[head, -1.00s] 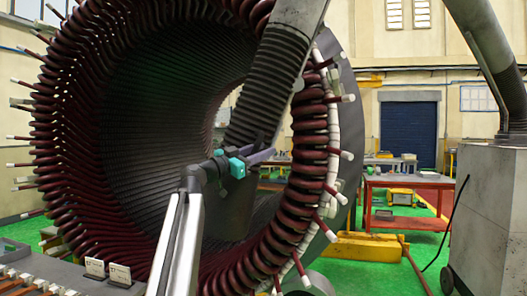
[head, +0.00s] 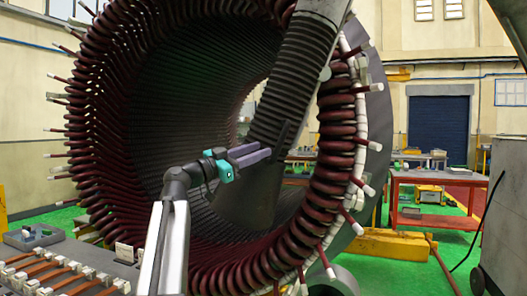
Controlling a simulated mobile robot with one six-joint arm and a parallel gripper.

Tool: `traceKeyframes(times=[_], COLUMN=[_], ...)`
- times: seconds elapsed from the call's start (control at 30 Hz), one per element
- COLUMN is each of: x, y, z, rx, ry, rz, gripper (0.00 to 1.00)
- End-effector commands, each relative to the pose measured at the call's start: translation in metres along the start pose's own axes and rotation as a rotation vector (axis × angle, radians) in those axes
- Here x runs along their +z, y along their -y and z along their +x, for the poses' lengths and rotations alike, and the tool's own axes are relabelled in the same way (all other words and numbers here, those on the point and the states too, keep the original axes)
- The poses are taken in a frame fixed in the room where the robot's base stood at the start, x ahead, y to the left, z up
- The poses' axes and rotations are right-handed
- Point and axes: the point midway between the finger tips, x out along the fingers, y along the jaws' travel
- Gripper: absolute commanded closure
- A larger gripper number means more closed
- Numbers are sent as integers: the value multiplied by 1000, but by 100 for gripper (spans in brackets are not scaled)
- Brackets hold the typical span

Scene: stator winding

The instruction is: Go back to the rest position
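The stator (head: 383,140) is a large ring with a dark ribbed bore, dark red coil ends around its rim and white-tipped leads. It fills the middle of the head view. My gripper (head: 268,153), with a teal body and grey-purple fingers, is in front of the bore opening, at the end of my silver arm. The fingers point right, toward the dark ribbed column (head: 292,75) that slants across the opening. I see nothing clearly held, and the gap between the fingertips is too small to make out.
A bench (head: 100,270) with copper-coloured bars and a grey tray (head: 33,236) is at lower left. A yellow floor block (head: 395,245) lies right of the stator. A red-framed table (head: 435,178) stands behind it. Green floor (head: 400,275) is open at lower right.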

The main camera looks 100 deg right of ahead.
Motion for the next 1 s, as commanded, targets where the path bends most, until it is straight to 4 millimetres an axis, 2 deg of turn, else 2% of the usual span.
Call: traceKeyframes(times=[0.67, 0.87, 1.0], x=[-4, -22, -43], y=[1, 7, 13], z=[-1, 4, 10], rx=[0, 0, 0], ry=[0, 0, 0], rz=[0, 0, 0], gripper=[64, 64, 64])
